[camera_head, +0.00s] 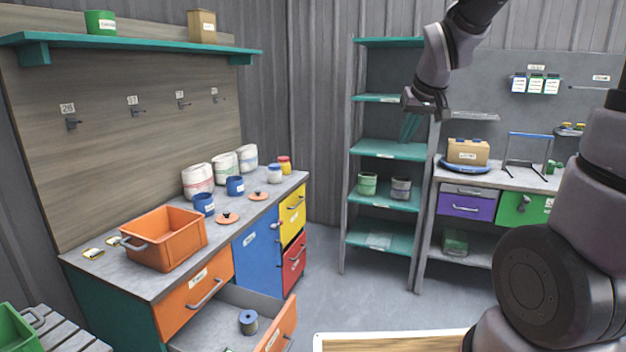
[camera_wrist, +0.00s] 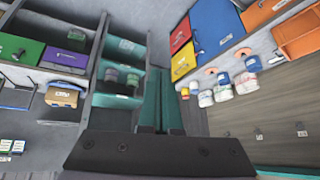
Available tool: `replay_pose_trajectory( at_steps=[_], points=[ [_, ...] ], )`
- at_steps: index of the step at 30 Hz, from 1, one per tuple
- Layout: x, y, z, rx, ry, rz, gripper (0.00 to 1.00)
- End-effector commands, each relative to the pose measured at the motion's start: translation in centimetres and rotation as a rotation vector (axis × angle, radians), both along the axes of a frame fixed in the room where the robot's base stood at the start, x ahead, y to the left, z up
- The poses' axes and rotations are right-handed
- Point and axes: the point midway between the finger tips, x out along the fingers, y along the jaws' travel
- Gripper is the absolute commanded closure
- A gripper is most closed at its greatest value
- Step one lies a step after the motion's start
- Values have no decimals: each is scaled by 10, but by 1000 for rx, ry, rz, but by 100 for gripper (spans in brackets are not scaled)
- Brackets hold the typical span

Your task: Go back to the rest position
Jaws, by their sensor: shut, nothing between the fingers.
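My gripper (camera_head: 406,138) hangs in the air in the head view, in front of the teal shelf unit (camera_head: 390,151), with its teal fingers pointing down. In the wrist view, the fingers of my gripper (camera_wrist: 159,76) lie together with nothing between them. The view beyond them is turned over, with the shelves at left and the workbench at right. No object is held.
The workbench (camera_head: 120,268) at left carries an orange bin (camera_head: 180,248), mugs and jars. Its lower drawer (camera_head: 281,330) is pulled out and holds a blue cylinder (camera_head: 248,323). A second bench (camera_head: 518,178) stands at right. Open grey floor (camera_head: 345,300) lies between.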

Motion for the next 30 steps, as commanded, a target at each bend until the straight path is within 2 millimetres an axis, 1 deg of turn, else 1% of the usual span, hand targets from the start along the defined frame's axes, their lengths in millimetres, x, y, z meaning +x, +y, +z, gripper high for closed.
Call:
replay_pose_trajectory(
  at_steps=[1,2,3,5,6,9,12,15,18,20,30],
  points=[
    [-19,-7,16,24,-9,-38,100],
    [-31,-11,23,41,-7,-59,100],
    [-46,-15,32,64,-5,-88,100],
    [-70,-20,43,100,-2,-132,100],
    [-86,-23,50,124,-1,-157,100],
    [-123,-27,62,185,5,-214,100],
    [-154,-28,68,239,9,-256,100],
    [-175,-28,70,277,15,-283,100],
    [-186,-27,71,299,19,-297,100],
    [-189,-27,71,305,22,-301,100],
    [-189,-27,71,306,22,-301,100]
  ],
)
